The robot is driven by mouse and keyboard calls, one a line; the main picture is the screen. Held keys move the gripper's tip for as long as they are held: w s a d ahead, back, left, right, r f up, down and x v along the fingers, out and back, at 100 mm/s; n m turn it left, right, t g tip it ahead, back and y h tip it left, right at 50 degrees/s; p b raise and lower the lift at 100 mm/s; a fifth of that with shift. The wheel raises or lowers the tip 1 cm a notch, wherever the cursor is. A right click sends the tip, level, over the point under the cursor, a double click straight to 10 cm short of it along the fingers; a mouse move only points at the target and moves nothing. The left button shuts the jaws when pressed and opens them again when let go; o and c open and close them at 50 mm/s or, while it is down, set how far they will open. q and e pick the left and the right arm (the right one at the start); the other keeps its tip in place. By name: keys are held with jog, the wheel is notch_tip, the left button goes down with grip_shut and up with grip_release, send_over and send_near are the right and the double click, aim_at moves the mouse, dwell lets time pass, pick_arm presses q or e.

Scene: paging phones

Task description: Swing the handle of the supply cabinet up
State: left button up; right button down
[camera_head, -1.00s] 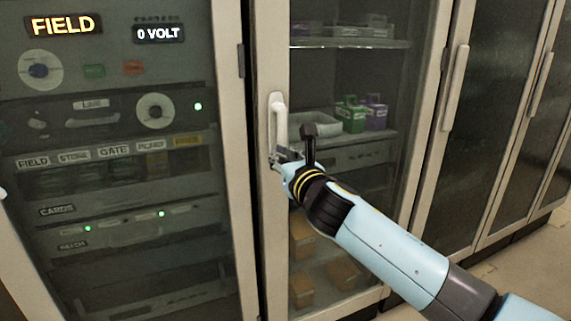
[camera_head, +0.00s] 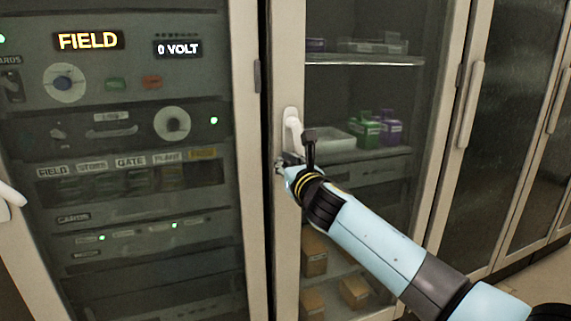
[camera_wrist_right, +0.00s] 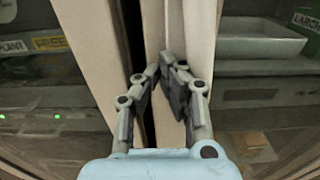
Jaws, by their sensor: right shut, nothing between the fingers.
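The supply cabinet has a pale door frame (camera_head: 288,230) and a glass front, in the middle of the head view. Its white handle (camera_head: 293,123) sits on the left side of this frame. The handle's lower part leans a little to the right, and its lower end is partly hidden by my right arm. My right gripper (camera_head: 280,164) is just below the handle, close to the frame, shut and empty. In the right wrist view its fingertips (camera_wrist_right: 166,72) meet in front of the pale frame; I cannot make out the handle there. My left gripper is not in view.
A rack cabinet (camera_head: 246,190) with a lit FIELD sign (camera_head: 88,40) stands at left. Inside the supply cabinet are green (camera_head: 366,133) and purple (camera_head: 390,131) containers and brown boxes (camera_head: 355,291). Another cabinet with a long handle (camera_head: 467,103) stands at right.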

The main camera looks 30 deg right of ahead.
jog(key=shift+d, duration=0.1)
jog(key=shift+s+d+r, duration=0.1)
jog(key=shift+s+d, duration=0.15)
jog(key=shift+d, duration=0.7)
jog(key=shift+s+d+r+p, duration=0.1)
jog(key=shift+d+r+p, duration=0.05)
jog(key=shift+d+p, duration=0.2)
jog(key=s+a+f, duration=0.1)
jog(key=s+a, duration=0.3)
jog(key=s, duration=0.4)
jog(key=shift+s+a+f, duration=0.15)
jog(key=shift+f, duration=0.1)
dwell(0.5)
jog(key=shift+f, duration=0.1)
